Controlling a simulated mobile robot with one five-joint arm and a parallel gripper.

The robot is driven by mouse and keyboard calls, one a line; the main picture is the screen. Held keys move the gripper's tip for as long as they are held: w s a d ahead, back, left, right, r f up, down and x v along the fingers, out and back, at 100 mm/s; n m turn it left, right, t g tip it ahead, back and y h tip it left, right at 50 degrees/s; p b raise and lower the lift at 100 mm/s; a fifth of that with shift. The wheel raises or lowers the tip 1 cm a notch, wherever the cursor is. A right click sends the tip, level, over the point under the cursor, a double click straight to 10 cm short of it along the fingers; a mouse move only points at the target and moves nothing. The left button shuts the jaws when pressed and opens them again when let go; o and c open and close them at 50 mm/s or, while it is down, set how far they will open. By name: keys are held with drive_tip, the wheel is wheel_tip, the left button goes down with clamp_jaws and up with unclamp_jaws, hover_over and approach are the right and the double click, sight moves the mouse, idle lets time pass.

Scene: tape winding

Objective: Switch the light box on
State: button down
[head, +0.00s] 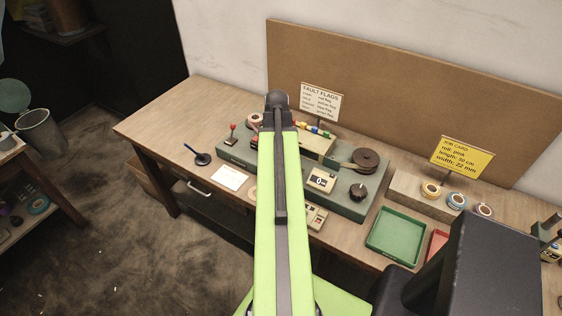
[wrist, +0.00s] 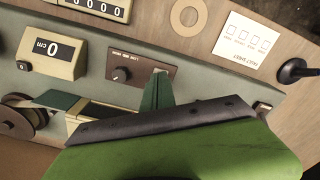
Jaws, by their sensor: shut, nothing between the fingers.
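In the wrist view, a dark brown panel (wrist: 148,82) with a small round black knob (wrist: 121,73) faces the camera. Its white lettering is upside down and too small to read surely, so I cannot confirm it is the light box control. My gripper (wrist: 165,122) shows as a dark, screwed edge on a green body across the bottom of the wrist view. In the head view my green arm hides the gripper and the panel.
A fault-flags sign (head: 320,103) stands behind. A green tray (head: 395,237) and tape rolls (head: 456,201) lie to the right.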

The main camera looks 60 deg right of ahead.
drive_tip(key=shift+f+b, duration=0.75)
drive_tip(key=shift+f, duration=0.05)
wheel_tip(320, 180, up, 7)
drive_tip(key=p, duration=0.7)
drive_tip(key=shift+r, duration=0.1)
idle(0.5)
